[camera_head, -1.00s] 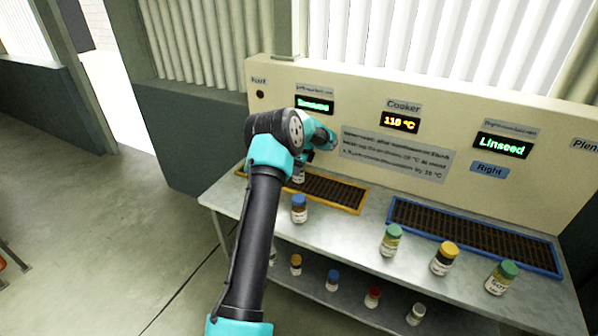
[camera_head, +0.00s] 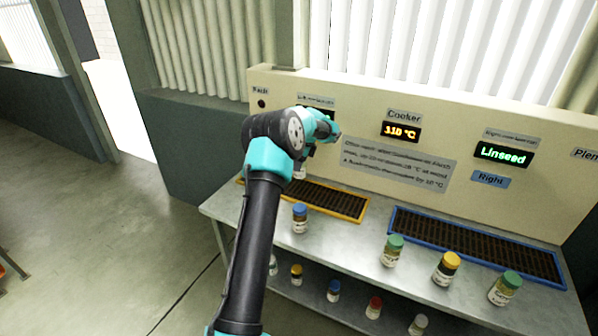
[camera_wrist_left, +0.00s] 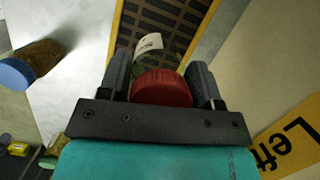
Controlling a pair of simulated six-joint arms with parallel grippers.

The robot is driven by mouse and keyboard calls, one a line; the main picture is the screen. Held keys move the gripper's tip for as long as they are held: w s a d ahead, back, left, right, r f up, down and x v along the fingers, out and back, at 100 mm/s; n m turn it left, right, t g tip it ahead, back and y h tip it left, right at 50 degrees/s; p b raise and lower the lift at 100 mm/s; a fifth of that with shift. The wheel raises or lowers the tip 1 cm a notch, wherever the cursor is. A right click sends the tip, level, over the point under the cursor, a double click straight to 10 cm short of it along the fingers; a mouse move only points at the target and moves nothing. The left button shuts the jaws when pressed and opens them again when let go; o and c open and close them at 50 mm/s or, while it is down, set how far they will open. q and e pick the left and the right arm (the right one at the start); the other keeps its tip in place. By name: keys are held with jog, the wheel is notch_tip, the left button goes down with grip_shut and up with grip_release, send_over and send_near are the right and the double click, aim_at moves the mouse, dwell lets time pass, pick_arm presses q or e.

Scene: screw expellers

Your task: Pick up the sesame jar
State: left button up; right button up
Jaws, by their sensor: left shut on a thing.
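My left gripper (camera_wrist_left: 160,70) is shut on a jar with a red lid (camera_wrist_left: 162,87), seen in the left wrist view. The jar has a white label (camera_wrist_left: 149,42), whose text I cannot read. Its lid lies between the two fingers, and its body extends over the yellow-framed grate (camera_wrist_left: 128,22). In the head view my left arm hides most of the gripper, and only a bit of the jar (camera_head: 300,173) shows below the wrist, over the left grate (camera_head: 335,199). My right gripper is not in view.
A blue-lidded jar (camera_head: 300,218) stands in front of the left grate. Two green-lidded jars (camera_head: 392,250) (camera_head: 506,288) and a yellow-lidded jar (camera_head: 446,268) stand before the blue-framed grate (camera_head: 480,246). More jars sit on the lower shelf. The panel (camera_head: 350,110) rises behind.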

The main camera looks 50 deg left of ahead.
pick_arm(q)
jog(key=shift+r, duration=1.65)
jog(key=shift+d, duration=0.1)
